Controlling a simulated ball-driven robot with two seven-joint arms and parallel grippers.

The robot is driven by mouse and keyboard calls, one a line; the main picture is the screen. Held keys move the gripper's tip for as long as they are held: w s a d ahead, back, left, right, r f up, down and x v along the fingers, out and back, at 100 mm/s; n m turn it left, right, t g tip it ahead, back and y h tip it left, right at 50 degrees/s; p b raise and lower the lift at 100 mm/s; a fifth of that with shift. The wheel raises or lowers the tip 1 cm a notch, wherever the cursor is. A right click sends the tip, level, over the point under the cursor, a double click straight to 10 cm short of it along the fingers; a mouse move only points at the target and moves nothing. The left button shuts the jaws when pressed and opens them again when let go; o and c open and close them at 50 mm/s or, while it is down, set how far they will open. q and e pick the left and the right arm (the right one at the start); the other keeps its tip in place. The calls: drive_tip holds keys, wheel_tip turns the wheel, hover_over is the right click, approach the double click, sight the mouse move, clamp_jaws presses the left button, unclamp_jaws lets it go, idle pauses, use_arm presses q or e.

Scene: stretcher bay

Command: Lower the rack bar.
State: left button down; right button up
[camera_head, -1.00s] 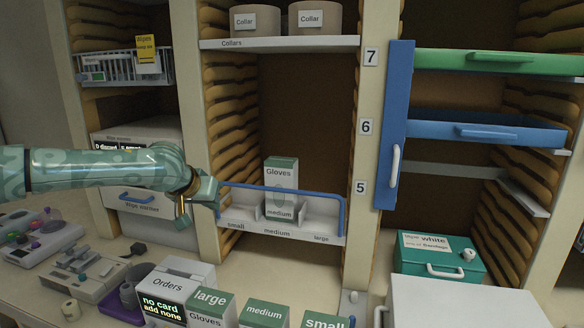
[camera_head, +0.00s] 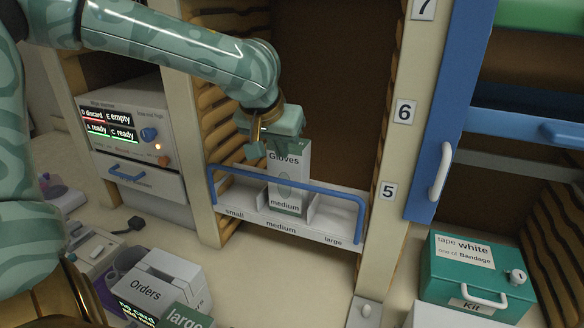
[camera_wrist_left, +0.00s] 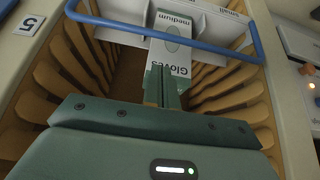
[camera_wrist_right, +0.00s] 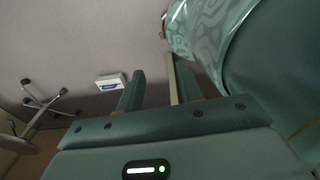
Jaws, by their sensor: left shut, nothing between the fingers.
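The blue rack bar (camera_head: 285,186) stands upright across the front of the white glove rack (camera_head: 300,228), above its small, medium and large labels. It also shows in the left wrist view (camera_wrist_left: 205,46). A Gloves medium box (camera_head: 289,172) stands in the middle slot behind the bar. My left gripper (camera_head: 257,151) is shut and empty, above the bar and close to the top of the glove box. Contact with the box cannot be told. In the right wrist view my right gripper (camera_wrist_right: 153,88) is open and empty, away from the rack.
A blue door edge with a white handle (camera_head: 441,172) stands right of the rack. A green kit box (camera_head: 477,278) and an Orders box (camera_head: 163,283) stand on the counter. A dispenser (camera_head: 132,135) is at left. Counter in front of the rack is partly clear.

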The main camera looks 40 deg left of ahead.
use_arm(q)
drive_tip(key=b+x, duration=0.1)
drive_tip(key=x, duration=0.8)
drive_tip(key=shift+b, duration=0.4)
drive_tip(key=shift+w+f, duration=0.3)
drive_tip(key=shift+f, duration=0.2)
drive_tip(key=shift+a, duration=0.1)
